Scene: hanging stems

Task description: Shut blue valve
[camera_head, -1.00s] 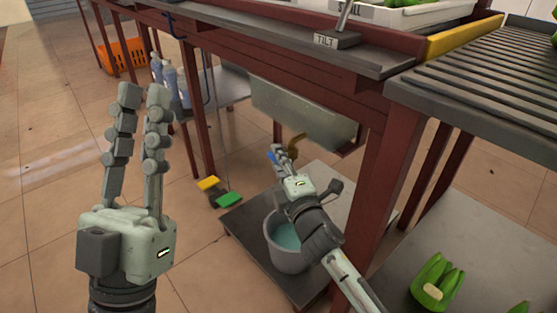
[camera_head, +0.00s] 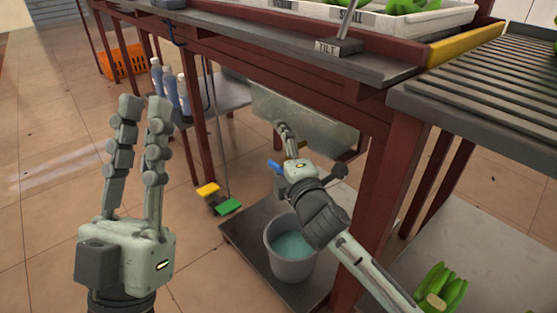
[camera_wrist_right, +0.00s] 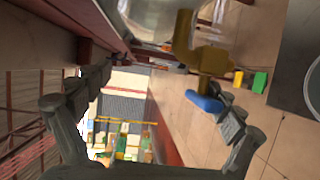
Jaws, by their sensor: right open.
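The blue valve handle (camera_head: 274,167) shows just left of my right gripper in the head view, under the grey tank (camera_head: 305,118). In the right wrist view the blue handle (camera_wrist_right: 204,102) hangs at the lower end of a brass tap (camera_wrist_right: 207,59). My right gripper (camera_head: 284,130) is open. In the wrist view its fingers spread to either side, and the handle lies close to the right finger; I cannot tell whether they touch. My left gripper (camera_head: 145,104) is open and empty, pointing up, well left of the tap.
A bucket of bluish water (camera_head: 291,252) stands on a low grey platform (camera_head: 249,246) below the tank. Red table legs (camera_head: 378,195) stand close to my right arm. Yellow and green sponges (camera_head: 228,207) and bottles (camera_head: 170,88) are to the left. Open floor lies around my left gripper.

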